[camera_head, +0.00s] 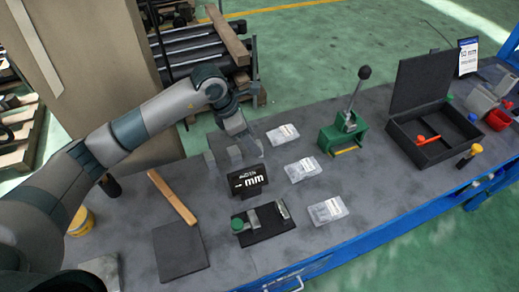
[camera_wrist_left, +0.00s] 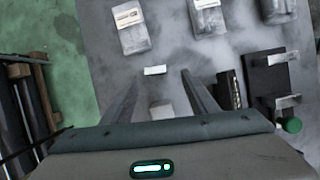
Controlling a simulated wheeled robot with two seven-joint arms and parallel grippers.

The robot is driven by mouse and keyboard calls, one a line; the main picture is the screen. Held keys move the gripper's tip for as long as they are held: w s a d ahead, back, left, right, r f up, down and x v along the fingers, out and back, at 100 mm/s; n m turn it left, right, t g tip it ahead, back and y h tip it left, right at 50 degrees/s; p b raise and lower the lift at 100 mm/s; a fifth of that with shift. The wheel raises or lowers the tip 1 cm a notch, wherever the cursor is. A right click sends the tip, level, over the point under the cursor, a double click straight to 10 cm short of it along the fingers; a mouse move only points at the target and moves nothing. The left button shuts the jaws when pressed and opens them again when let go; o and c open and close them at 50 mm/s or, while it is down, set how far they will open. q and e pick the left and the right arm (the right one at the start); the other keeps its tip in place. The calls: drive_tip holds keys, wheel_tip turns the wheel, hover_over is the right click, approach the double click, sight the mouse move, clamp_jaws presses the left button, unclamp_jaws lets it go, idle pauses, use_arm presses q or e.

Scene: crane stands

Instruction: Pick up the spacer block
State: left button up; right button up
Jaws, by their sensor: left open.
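My left gripper (camera_head: 235,152) reaches in over the workbench (camera_head: 215,225), and its jaws are open. In the left wrist view the two fingers of the left gripper (camera_wrist_left: 155,88) stand apart. A small pale block (camera_wrist_left: 161,111) shows between them, low in that view, partly cut off by the gripper body. A small white piece (camera_wrist_left: 155,70) shows just beyond it, near the fingertip line. Which of these is the spacer block I cannot tell for sure. Neither is seen clamped. In the head view the gripper hides this spot. My right gripper is not in view.
A black "mm" display (camera_head: 247,180) stands close beside the gripper. Clear bags (camera_head: 303,169) lie beyond it, and a measuring stand (camera_head: 263,220) lies nearer. A green lever press (camera_head: 328,139), an open black case (camera_head: 421,80), a wooden stick (camera_head: 172,197) and a dark mat (camera_head: 181,251) also occupy the bench.

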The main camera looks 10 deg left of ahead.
sight(258, 144)
use_arm(q)
drive_tip(key=shift+w+b+x, duration=0.2)
drive_tip(key=shift+b+x, duration=0.25)
drive_tip(key=shift+x, duration=0.85)
drive_tip(key=shift+w+b+x, duration=0.15)
drive_tip(key=shift+b+x, duration=0.3)
drive_tip(key=shift+x, duration=0.85)
drive_tip(key=shift+a, duration=0.1)
drive_tip(key=shift+r, duration=0.1)
drive_tip(key=c, duration=1.2)
